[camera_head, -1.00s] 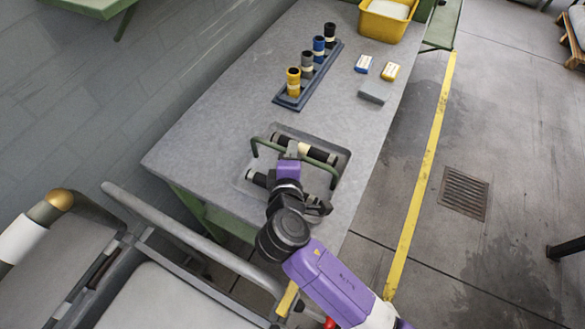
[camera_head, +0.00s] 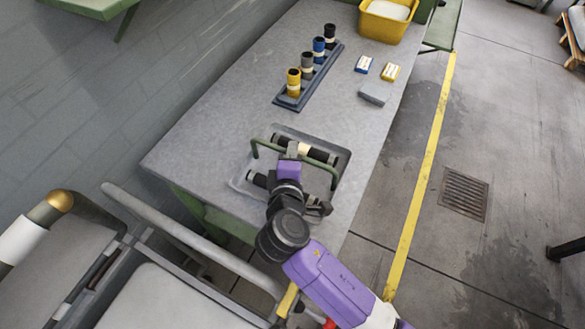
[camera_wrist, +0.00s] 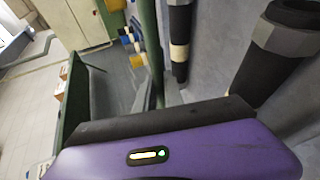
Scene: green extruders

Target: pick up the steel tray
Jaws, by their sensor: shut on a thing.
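The steel tray (camera_head: 341,160) is a shallow grey tray near the front end of the workbench. A green bar handle (camera_head: 262,146) arches over it. Two black cylinders with cream bands lie in it, a far one (camera_head: 318,153) and a near one (camera_head: 258,179), partly hidden by my arm. My gripper (camera_head: 291,153) is over the middle of the tray, shut on the handle; its fingertips are mostly hidden. In the wrist view a green bar (camera_wrist: 153,45) runs beside the banded cylinder (camera_wrist: 180,45). I cannot tell whether the tray is clear of the bench.
On the grey workbench (camera_head: 215,130), a dark rack (camera_head: 322,71) holds several upright cylinders at the back left. A yellow bin (camera_head: 383,27) stands at the far end.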

